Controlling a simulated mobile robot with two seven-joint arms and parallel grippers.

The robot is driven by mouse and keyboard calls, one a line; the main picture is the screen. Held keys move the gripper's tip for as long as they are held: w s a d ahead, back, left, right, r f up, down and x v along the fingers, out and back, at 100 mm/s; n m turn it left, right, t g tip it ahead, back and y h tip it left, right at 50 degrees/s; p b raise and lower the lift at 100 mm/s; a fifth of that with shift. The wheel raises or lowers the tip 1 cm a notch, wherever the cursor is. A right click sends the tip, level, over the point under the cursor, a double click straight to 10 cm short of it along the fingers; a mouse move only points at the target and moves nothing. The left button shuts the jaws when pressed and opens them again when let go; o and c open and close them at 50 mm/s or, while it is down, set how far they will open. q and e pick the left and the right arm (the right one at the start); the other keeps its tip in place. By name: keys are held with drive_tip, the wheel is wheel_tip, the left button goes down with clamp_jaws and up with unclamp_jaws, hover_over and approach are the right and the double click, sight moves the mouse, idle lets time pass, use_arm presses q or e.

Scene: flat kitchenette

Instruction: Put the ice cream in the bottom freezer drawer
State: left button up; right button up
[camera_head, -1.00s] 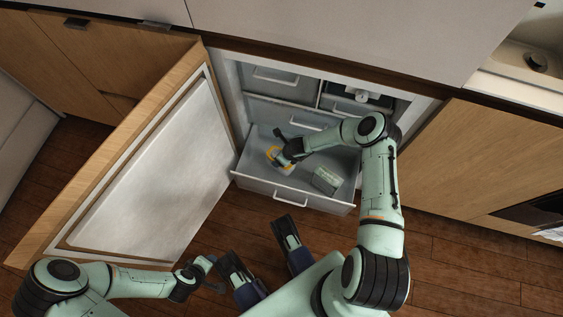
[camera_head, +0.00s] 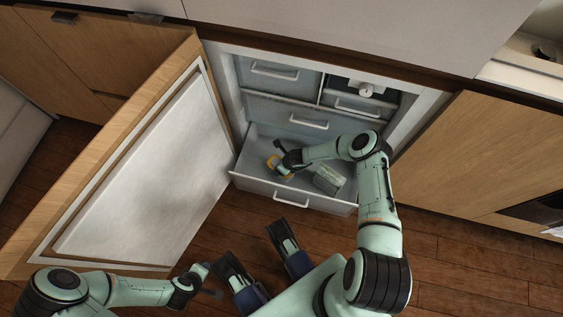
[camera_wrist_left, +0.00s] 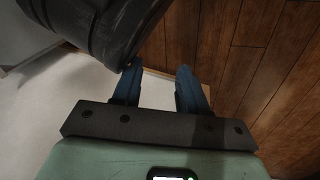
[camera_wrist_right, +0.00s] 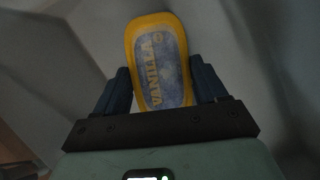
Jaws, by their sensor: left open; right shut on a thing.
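The ice cream (camera_head: 271,163) is a yellow-rimmed tub with a "VANILLA" label. It also shows in the right wrist view (camera_wrist_right: 158,72), between the fingers of my right gripper (camera_wrist_right: 160,88). My right gripper (camera_head: 284,162) is shut on it inside the bottom freezer drawer (camera_head: 282,191). The drawer is pulled out. I cannot tell whether the tub touches the drawer floor. My left gripper (camera_head: 208,279) is open and empty, low beside the open door; its fingers (camera_wrist_left: 160,88) stand apart in the left wrist view.
A pale green box (camera_head: 328,179) lies in the drawer, right of the tub. The freezer door (camera_head: 150,175) stands wide open on the left. Shut drawers (camera_head: 290,114) sit above the open one. Wooden floor (camera_head: 450,265) is clear at right.

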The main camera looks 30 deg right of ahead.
drive_tip(key=shift+f, duration=0.1)
drive_tip(key=o, duration=1.6)
use_arm(q)
drive_tip(key=shift+s+f, duration=0.15)
use_arm(e)
drive_tip(key=shift+s+r, duration=0.1)
drive_tip(key=shift+r, duration=0.25)
drive_tip(key=p+v, duration=0.1)
drive_tip(key=v, duration=0.1)
drive_tip(key=shift+d+r+p, duration=0.1)
drive_tip(key=shift+r+p, duration=0.3)
drive_tip(key=shift+p+v, duration=0.5)
drive_tip(key=shift+v, duration=0.45)
use_arm(q)
drive_tip(key=s+d+r+h+p, duration=0.1)
drive_tip(key=s+d+r+p, duration=0.1)
drive_tip(key=r, duration=0.5)
drive_tip(key=shift+s+d+r+m+g, duration=0.15)
drive_tip(key=shift+s+d+m+g, duration=0.2)
drive_tip(key=shift+d, duration=0.45)
use_arm(e)
drive_tip(key=v, duration=0.6)
drive_tip(key=shift+s+r, duration=0.25)
drive_tip(key=shift+r, duration=0.1)
use_arm(q)
drive_tip(key=shift+p, duration=0.3)
